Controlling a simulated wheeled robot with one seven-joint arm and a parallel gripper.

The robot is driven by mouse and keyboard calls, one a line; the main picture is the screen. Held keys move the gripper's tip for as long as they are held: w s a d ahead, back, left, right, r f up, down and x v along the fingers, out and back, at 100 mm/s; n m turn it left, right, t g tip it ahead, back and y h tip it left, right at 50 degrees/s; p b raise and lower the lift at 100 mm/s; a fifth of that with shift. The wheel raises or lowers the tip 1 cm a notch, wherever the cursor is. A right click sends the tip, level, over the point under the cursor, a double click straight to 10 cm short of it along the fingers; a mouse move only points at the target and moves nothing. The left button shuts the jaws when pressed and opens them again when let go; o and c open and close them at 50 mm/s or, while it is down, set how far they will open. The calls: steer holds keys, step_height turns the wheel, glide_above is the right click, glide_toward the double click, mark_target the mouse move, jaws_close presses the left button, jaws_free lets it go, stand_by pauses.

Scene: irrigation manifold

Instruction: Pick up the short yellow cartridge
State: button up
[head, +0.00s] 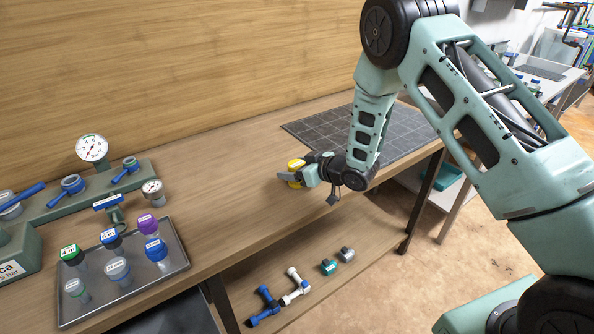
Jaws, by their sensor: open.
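A yellow piece (296,165), which looks like the short yellow cartridge, is on the wooden bench near its front edge. Part of it is hidden by my gripper. My gripper (290,176) reaches in from the right, low over the bench, with its fingers at the yellow piece. The jaws are open. Yellow shows above and below the near finger. I cannot tell whether the fingers touch it.
A metal tray (181,254) with several capped cartridges stands at the left, in front of a green manifold (62,209) with gauges. A dark gridded mat (390,131) lies at the right. A lower shelf (340,245) holds blue, white, teal and grey fittings. The bench between is clear.

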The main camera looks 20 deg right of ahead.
steer(key=shift+w+a+f, duration=0.25)
steer(key=shift+w, duration=0.25)
steer(key=c, duration=1.1)
